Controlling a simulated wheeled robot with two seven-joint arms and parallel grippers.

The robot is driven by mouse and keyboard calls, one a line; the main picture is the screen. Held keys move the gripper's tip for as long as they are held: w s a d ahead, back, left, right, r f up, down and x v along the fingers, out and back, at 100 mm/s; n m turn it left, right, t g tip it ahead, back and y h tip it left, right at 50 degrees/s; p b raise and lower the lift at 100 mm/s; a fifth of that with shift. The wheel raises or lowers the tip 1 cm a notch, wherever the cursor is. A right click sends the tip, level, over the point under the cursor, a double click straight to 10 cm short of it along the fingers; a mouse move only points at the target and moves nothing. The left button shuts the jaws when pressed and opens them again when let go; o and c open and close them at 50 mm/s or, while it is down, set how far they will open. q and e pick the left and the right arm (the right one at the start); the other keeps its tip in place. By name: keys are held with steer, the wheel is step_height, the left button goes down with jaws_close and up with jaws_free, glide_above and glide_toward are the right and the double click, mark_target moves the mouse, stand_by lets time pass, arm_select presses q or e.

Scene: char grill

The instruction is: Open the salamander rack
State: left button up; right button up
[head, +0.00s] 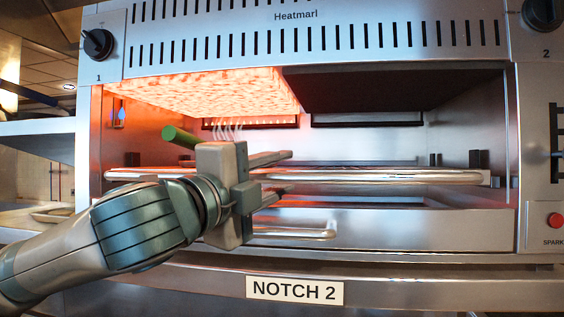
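The salamander rack (400,177) shows as a long rounded metal front bar running across the opening of the grill. My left gripper (288,174) is in front of the left half of the bar, fingers pointing right. Its two fingers are apart, one above the bar's line and one below it. The bar appears between them, but I cannot tell whether either finger touches it. The gripper body hides part of the bar and rack. My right gripper is not in view.
The left burner (210,92) glows orange; the right burner (400,88) is dark. A green cylinder (180,137) shows beside my gripper. A lower metal handle (300,232) lies below the rack, above the "NOTCH 2" label (295,290). Side walls bound the opening.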

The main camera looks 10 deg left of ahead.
arm_select(q)
steer(key=shift+w+d, duration=0.25)
steer(key=shift+w, duration=0.3)
steer(key=shift+r, duration=0.1)
jaws_close()
